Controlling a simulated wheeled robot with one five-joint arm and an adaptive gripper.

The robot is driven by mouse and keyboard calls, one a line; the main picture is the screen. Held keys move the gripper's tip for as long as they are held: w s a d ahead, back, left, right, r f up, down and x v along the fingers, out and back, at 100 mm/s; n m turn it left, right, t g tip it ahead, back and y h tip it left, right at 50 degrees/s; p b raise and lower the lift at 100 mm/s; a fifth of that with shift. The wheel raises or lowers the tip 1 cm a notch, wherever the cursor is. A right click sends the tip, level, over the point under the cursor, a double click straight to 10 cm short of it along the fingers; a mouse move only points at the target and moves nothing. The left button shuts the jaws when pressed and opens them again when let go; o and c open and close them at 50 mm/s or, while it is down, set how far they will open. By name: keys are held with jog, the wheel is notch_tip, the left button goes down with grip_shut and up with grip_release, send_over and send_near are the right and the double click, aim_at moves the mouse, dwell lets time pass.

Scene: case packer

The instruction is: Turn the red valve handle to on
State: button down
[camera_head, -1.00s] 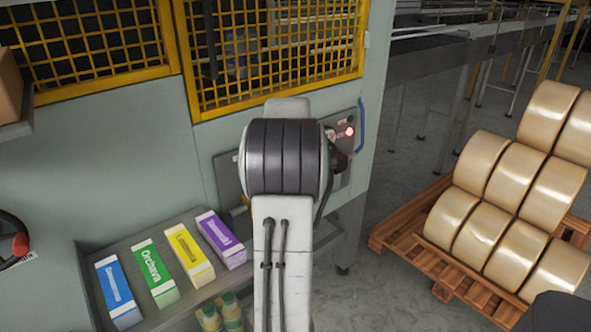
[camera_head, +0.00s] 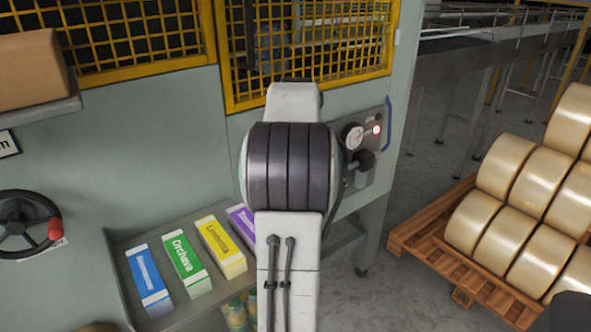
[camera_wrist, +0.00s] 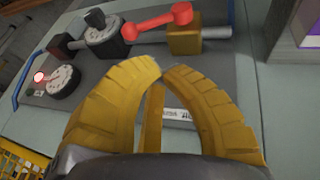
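The red valve handle (camera_wrist: 158,20) shows in the wrist view at the top, above my fingertips. It lies slightly tilted across the picture, between a black round fitting (camera_wrist: 104,38) and a yellow block (camera_wrist: 185,40) on a grey pipe. My gripper (camera_wrist: 160,67) has yellow ribbed fingers whose tips come together, with nothing seen held between them. The fingertips appear apart from the handle, below it in the picture. In the head view my arm hides the handle and gripper.
A gauge (camera_head: 352,135) and a lit red lamp (camera_head: 377,130) sit on the panel. A shelf (camera_head: 180,318) with several coloured cartons is below left. A black handwheel (camera_head: 14,228) is at far left. A pallet (camera_head: 425,245) with rolls stands right.

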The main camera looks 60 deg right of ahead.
jog(key=x, duration=0.8)
jog(key=shift+d+f, duration=0.25)
jog(key=shift+f, duration=0.1)
jog(key=shift+s+d+f, duration=0.25)
jog(key=shift+d+f, duration=0.15)
jog(key=shift+d, duration=0.4)
jog(key=shift+s+d+f, duration=0.15)
jog(key=shift+d+f, duration=0.35)
jog(key=shift+d, duration=0.2)
jog(key=shift+f, duration=0.1)
jog(key=d+f, duration=0.1)
jog(key=d+f+b, duration=0.1)
jog(key=shift+s+f, duration=0.35)
jog(key=shift+a+r, duration=0.15)
jog(key=shift+a, duration=0.05)
jog(key=shift+d, duration=0.1)
